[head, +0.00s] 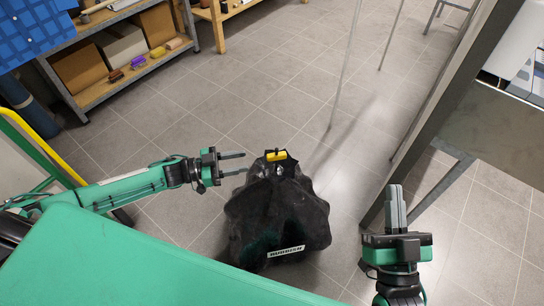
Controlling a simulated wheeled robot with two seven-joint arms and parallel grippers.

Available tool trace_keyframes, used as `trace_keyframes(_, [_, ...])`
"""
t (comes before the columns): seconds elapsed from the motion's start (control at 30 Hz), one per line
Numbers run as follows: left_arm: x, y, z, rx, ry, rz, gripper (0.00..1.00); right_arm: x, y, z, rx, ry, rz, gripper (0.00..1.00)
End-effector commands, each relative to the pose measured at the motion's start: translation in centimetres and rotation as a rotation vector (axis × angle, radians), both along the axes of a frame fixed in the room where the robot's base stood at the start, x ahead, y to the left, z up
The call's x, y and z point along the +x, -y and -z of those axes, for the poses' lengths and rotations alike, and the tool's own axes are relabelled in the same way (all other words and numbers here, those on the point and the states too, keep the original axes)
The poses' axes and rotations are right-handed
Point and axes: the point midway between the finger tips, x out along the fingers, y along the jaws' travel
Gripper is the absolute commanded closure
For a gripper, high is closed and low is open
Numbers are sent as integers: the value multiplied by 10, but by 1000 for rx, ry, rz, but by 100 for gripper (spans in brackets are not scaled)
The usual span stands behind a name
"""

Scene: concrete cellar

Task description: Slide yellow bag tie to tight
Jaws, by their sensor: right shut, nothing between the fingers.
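A black rubbish bag (280,215) stands upright on the tiled floor in front of me, with a white label on its lower front. The yellow bag tie (276,155) sits at the gathered neck at the top of the bag. My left gripper (239,164) is to the left of the tie, its two fingers apart and pointing right towards the bag's neck, with nothing between them. My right gripper (394,190) is to the right of the bag, pointing up in the picture, its fingers together and empty.
A shelf unit (120,80) with boxes and small coloured items stands at the upper left. A grey table or bench (490,125) with legs stands at the right, close to my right arm. Thin metal poles (345,70) stand behind the bag. Open floor lies around it.

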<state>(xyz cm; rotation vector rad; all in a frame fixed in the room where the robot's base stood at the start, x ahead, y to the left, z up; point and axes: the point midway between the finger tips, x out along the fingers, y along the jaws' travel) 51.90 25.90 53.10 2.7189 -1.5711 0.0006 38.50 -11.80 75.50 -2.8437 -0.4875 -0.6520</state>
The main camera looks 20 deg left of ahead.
Motion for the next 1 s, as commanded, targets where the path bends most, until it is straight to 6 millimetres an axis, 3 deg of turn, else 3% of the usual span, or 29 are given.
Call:
trace_keyframes(0.2, [25,43,1,-2,5,1,60,-5,10,-27,39,167,25,100])
trace_keyframes(0.4, [42,72,1,-1,3,1,60,-13,18,-48,70,298,44,100])
trace_keyframes(0.6, [50,85,0,0,1,-1,60,-18,22,-59,84,364,51,100])
trace_keyframes(0.9, [51,87,1,1,0,-2,60,-19,22,-60,87,374,53,100])
trace_keyframes(1.0, [51,87,1,1,0,-2,78,-19,22,-61,87,373,52,100])
